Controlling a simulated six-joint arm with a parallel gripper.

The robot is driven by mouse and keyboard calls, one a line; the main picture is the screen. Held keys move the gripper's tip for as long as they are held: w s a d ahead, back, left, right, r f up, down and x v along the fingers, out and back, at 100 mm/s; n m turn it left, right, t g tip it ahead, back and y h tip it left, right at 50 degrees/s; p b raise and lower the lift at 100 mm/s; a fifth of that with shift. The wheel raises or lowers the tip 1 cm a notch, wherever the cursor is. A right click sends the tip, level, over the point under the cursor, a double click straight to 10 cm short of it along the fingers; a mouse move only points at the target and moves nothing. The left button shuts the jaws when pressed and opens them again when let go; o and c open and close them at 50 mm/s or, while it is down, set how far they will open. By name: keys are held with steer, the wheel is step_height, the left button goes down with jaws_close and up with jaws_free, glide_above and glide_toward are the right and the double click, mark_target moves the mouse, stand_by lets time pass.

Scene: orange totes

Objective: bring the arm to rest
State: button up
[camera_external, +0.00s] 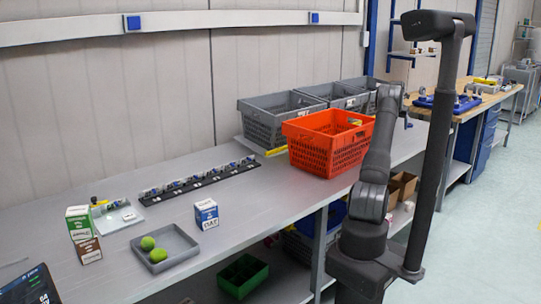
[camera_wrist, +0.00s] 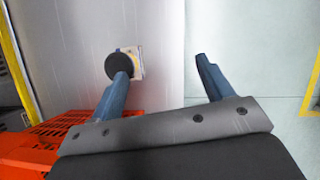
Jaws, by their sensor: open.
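My arm (camera_external: 378,150) stands raised at the bench's front edge, right of the orange tote (camera_external: 318,155). In the wrist view my gripper (camera_wrist: 162,66) is open, its two blue fingers spread apart with nothing between them. It points down past the bench edge, with the left finger over the grey bench top and the right over the pale floor. The orange tote also shows at the lower left of the wrist view (camera_wrist: 35,142). In the external view the arm hides most of the gripper.
A dark round thing (camera_wrist: 119,64) with a small pale item (camera_wrist: 138,62) shows by the left finger. Grey crates (camera_external: 262,128) stand behind the tote. A grey tray (camera_external: 180,262) with two green balls, small boxes (camera_external: 206,213) and a black strip (camera_external: 203,183) lie left.

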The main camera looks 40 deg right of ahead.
step_height(320, 180, up, 13)
steer(key=s, duration=0.3)
steer(key=w+a+n, duration=0.1)
steer(key=w+a, duration=0.6)
steer(key=w, duration=0.3)
steer(key=w+a+n+t, duration=0.1)
steer(key=w+a, duration=0.6)
steer(key=w, duration=0.3)
steer(key=shift+a+r+n, duration=0.15)
steer(key=shift+r+n, duration=0.2)
steer(key=shift+n, duration=0.05)
steer(key=shift+s, duration=0.1)
steer(key=s+d+m, duration=0.2)
steer(key=s+d, duration=1)
steer(key=s, duration=0.5)
steer(key=shift+d+f+g, duration=0.3)
steer(key=shift+d+g, duration=0.05)
steer(key=shift+g, duration=0.05)
